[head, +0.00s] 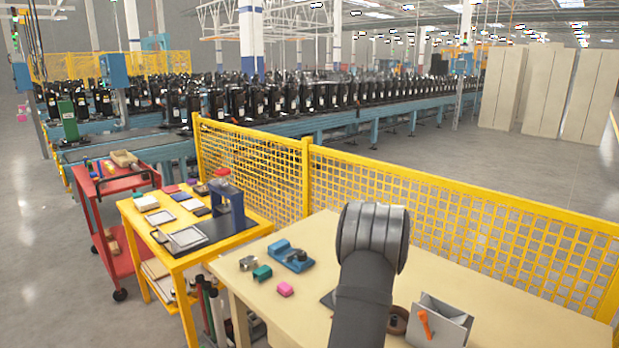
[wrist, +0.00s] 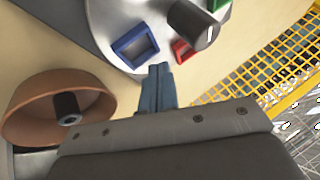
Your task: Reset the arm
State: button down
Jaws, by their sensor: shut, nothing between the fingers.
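My gripper (wrist: 157,88) shows in the wrist view with its two narrow blue-grey fingers together and nothing between them. The fingertips are beside a grey round plate carrying a blue square frame (wrist: 136,46), a red block (wrist: 182,51), a green piece (wrist: 217,4) and a dark grey cylinder (wrist: 194,24). I cannot tell how high the fingers are above the table. In the head view my dark arm rises over the beige table (head: 500,315), and it hides the gripper and the plate.
A brown bowl (wrist: 30,108) with a black cylinder is left of the gripper. A grey box (head: 440,322) with an orange handle stands right of my arm. A yellow fence (head: 450,215) runs behind.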

jog(key=s, duration=0.1)
jog(key=s+d, duration=0.1)
jog(key=s, duration=0.2)
jog(key=shift+d, duration=0.35)
notch_tip(320, 180, up, 9)
jog(key=s+a+n+y, duration=0.1)
jog(key=s+a, duration=0.1)
jog(key=shift+a+f+g, duration=0.2)
jog(key=shift+a+g, duration=0.2)
jog(key=c, duration=2.2)
grip_release()
